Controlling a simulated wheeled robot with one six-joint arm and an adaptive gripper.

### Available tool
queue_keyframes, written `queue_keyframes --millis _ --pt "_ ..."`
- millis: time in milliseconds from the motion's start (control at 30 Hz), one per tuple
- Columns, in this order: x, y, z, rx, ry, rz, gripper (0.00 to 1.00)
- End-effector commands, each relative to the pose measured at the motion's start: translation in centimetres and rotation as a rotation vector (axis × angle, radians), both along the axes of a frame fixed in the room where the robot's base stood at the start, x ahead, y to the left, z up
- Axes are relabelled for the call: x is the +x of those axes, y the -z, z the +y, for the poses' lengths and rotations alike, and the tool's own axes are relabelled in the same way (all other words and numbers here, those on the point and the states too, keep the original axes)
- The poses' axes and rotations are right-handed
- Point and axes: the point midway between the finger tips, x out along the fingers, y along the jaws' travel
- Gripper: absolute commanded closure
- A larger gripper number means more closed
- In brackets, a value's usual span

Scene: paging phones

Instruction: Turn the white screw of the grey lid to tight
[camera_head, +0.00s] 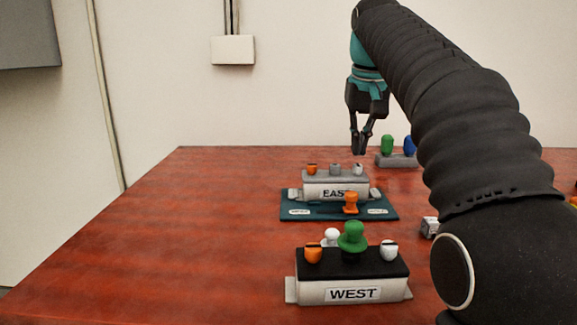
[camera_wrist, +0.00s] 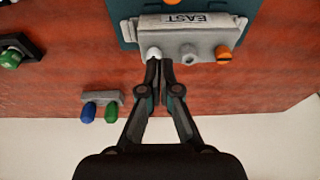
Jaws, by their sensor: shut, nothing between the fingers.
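The EAST box with the grey lid (camera_head: 320,175) stands on a teal mat (camera_head: 290,204). Its lid bears an orange screw (camera_head: 312,169) at the left, a grey knob (camera_head: 335,169) in the middle and the white screw (camera_head: 357,168) at the right. My gripper (camera_head: 358,151) points down with its fingers together and empty, its tips just above the white screw in the head view. In the wrist view my gripper (camera_wrist: 159,62) has its tips right beside the white screw (camera_wrist: 154,53), partly overlapping it; I cannot tell whether they touch.
The WEST box (camera_head: 350,292) with a black lid stands in front, with a green knob (camera_head: 352,236) on it. An orange peg (camera_head: 351,202) stands on the mat's front. A grey holder (camera_head: 396,161) with green and blue pegs is behind right. The table's left side is clear.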

Motion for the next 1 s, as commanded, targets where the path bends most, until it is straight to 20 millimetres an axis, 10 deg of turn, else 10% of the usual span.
queue_keyframes --millis 733,1000 --pt "-1.8 -2.1 2.5 -0.03 -0.038 -0.03 1.0" --pt "-1.5 -2.3 1.0 -0.097 0.309 -0.169 1.0"
